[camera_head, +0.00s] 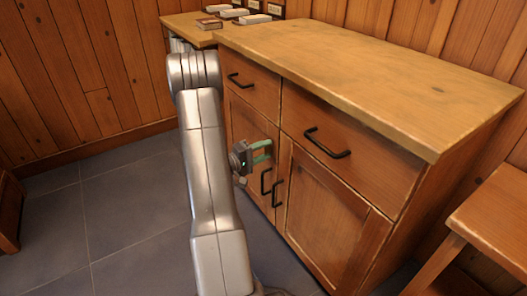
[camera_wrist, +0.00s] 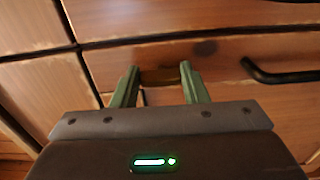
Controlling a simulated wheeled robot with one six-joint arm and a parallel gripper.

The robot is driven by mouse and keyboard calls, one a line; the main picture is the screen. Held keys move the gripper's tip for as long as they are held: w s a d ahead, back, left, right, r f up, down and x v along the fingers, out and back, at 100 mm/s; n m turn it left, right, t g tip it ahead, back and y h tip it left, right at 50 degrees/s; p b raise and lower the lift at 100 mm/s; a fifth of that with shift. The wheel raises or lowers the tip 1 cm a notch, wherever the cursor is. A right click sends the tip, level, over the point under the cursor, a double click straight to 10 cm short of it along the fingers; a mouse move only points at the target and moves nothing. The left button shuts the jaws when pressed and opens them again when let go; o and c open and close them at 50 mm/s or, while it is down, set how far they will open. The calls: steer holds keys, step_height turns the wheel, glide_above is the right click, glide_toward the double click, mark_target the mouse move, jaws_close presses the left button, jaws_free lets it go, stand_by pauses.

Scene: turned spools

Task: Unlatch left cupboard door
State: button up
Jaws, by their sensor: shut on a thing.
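The wooden cupboard has two lower doors. The left cupboard door (camera_head: 240,122) appears closed, with a black vertical handle (camera_head: 266,181) near its right edge. My gripper (camera_head: 266,150) is at the upper right part of this door, just above that handle. In the wrist view, its two green fingers (camera_wrist: 160,71) are shut on a small brown-gold latch piece (camera_wrist: 160,77) between the tips, against the wood. The latch is hidden in the head view by the gripper. The right door (camera_head: 318,212) is closed, with its own black handle (camera_head: 278,191).
Drawers with black handles (camera_head: 327,145) sit above the doors, under the bare countertop (camera_head: 345,75). In the wrist view a black handle (camera_wrist: 285,74) lies right of the fingers. A wooden stool or table (camera_head: 497,220) stands at right. The tiled floor (camera_head: 130,210) at left is clear.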

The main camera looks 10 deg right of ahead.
steer(key=o, duration=1)
steer(key=p+v, duration=0.3)
steer(key=v, duration=1)
steer(key=shift+s+a, duration=0.1)
steer(key=shift+a, duration=0.3)
steer(key=b+x, duration=0.3)
steer(key=x, duration=1)
steer(key=shift+d, duration=0.4)
steer(key=shift+a, duration=0.15)
